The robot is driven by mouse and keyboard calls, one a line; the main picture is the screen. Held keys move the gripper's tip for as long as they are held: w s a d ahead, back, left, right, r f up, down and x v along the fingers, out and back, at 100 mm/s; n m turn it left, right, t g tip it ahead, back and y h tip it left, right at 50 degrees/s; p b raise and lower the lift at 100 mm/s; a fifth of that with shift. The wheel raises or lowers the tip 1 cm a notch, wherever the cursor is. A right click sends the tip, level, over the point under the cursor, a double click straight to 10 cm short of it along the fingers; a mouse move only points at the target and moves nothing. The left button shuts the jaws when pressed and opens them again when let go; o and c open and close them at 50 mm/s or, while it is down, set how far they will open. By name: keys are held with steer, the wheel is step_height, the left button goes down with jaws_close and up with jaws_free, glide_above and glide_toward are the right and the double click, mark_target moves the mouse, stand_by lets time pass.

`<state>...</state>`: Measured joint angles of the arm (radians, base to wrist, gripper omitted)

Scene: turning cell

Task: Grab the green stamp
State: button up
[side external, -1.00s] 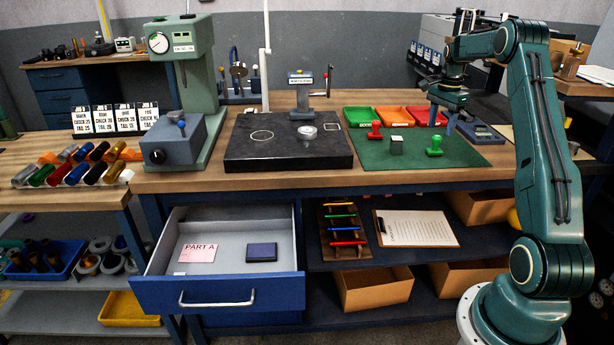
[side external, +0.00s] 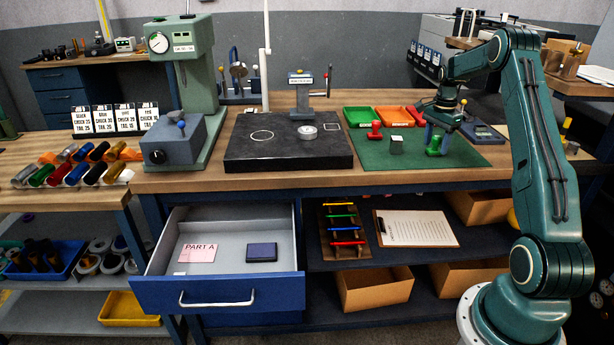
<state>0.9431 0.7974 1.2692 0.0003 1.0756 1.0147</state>
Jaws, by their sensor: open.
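The green stamp (side external: 433,149) stands upright on the green mat (side external: 468,157) at the right of the bench. My gripper (side external: 436,140) is open and points down at the green stamp. Its fingers are low, around or just beside the stamp's handle, and hide part of it. I cannot tell whether a finger touches it.
A red stamp (side external: 375,130) and a small metal block (side external: 396,142) stand on the mat to the left. Red, orange and green trays (side external: 391,115) lie behind. A grey scale-like device (side external: 484,133) is to the right. The mat's front is clear.

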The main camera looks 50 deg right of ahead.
mark_target(438, 136)
stand_by(0.4)
steer(key=c, duration=1.1)
steer(key=shift+o, duration=0.2)
steer(key=shift+r, duration=0.15)
step_height(438, 136, up, 20)
stand_by(0.5)
